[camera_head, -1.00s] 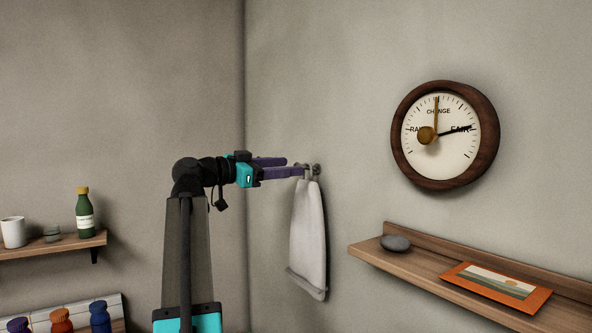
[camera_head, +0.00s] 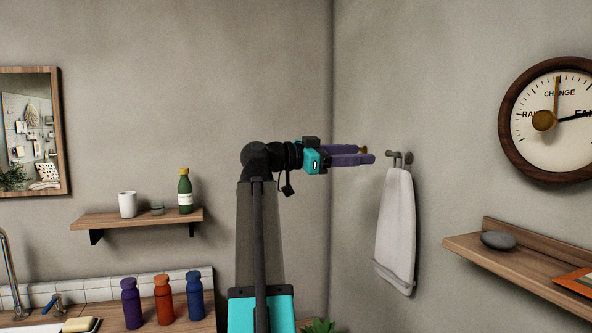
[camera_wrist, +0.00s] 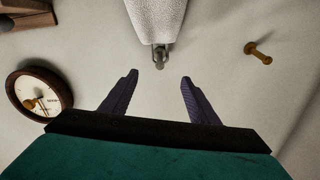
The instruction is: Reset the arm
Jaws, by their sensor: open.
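My gripper (camera_head: 367,154) has purple fingers and is open, with nothing between them. In the head view it points right, a short gap to the left of the dark metal hook (camera_head: 399,156). A pale grey towel (camera_head: 396,235) hangs from that hook on the right wall. In the wrist view my open fingers (camera_wrist: 159,77) point at the wall. The hook (camera_wrist: 160,56) and the towel (camera_wrist: 157,18) lie just beyond the fingertips there, apart from them. A brass peg (camera_wrist: 258,53) sticks out of the wall to the right. It is partly hidden by my fingers in the head view.
A round wooden-framed dial (camera_head: 510,120) hangs on the right wall above a shelf (camera_head: 520,268) with a grey stone (camera_head: 498,240). On the left, a shelf (camera_head: 115,218) holds a cup, a small jar and a green bottle (camera_head: 185,192). Several coloured bottles (camera_head: 163,300) stand below.

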